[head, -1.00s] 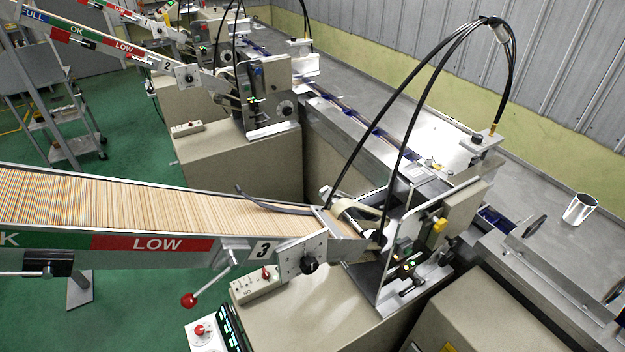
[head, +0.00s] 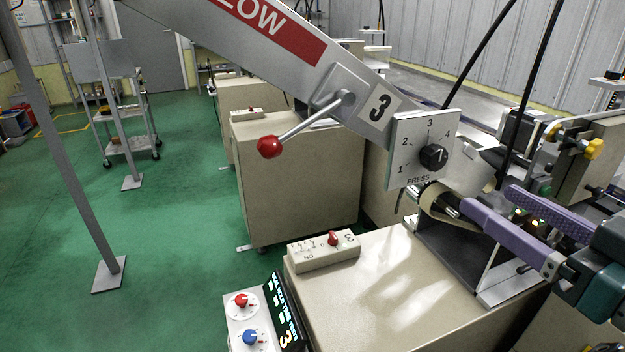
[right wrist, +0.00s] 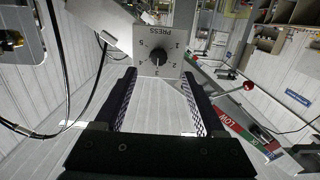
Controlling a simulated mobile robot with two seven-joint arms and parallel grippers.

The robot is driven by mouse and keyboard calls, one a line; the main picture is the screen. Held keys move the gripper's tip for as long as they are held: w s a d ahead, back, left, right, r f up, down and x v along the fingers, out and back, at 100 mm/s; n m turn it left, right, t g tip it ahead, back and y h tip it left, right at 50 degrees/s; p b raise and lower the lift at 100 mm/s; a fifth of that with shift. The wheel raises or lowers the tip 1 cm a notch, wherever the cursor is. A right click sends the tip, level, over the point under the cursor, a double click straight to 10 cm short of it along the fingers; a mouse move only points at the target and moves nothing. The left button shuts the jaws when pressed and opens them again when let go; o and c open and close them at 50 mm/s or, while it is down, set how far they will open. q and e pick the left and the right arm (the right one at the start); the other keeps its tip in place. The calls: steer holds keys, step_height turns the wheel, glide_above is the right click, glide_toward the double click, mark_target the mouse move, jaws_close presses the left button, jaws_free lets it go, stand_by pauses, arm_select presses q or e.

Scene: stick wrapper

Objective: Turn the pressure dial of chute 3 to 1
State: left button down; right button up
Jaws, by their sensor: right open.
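The pressure dial of chute 3 is a black round knob (head: 433,157) on a pale square plate (head: 405,177) marked with numbers and "PRESS". The white mark on the knob seems to point up and right, near 4. A "3" label (head: 380,107) is on the chute beside it. My right gripper (head: 488,197), with purple fingers, is open and empty, below and right of the dial. In the right wrist view, the knob (right wrist: 158,57) appears upside down, between and beyond the open fingertips (right wrist: 159,74), apart from them. My left gripper is not in view.
A lever with a red ball (head: 270,146) sticks out left of the dial. Below are a switch box (head: 323,251) and a control panel with red and blue knobs (head: 245,318).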

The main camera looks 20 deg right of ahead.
mark_target(438, 162)
steer(key=shift+t, duration=0.3)
steer(key=w, duration=1)
steer(key=shift+w+a, duration=0.2)
steer(key=shift+a, duration=0.15)
steer(key=shift+c, duration=0.4)
jaws_close()
